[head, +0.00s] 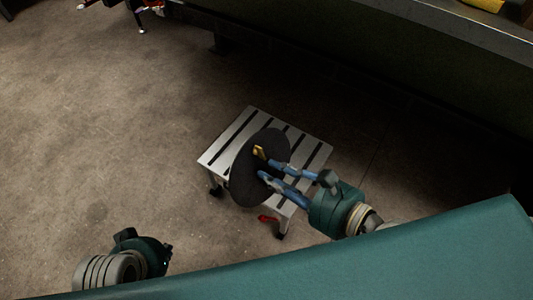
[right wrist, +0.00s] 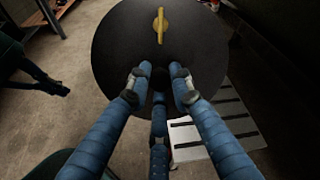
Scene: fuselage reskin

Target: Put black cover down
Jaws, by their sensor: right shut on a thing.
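The black cover (head: 244,182) is a round dark disc with a yellow handle (head: 259,153) on its face. It also shows in the right wrist view (right wrist: 115,50). My right gripper (head: 264,169) is shut on the cover, with its blue fingers at the disc's near side in the right wrist view (right wrist: 158,82). The cover is tilted and overlaps a silver slatted step stool (head: 302,157) in the head view; I cannot tell whether they touch. My left gripper (head: 150,255) is at the lower left, away from the cover; its fingers are not clearly visible.
A red-handled object (head: 267,218) is by the stool's near edge. A long dark structure (head: 400,60) runs along the upper right. A teal surface (head: 400,260) crosses the bottom. The concrete floor left of the stool is clear.

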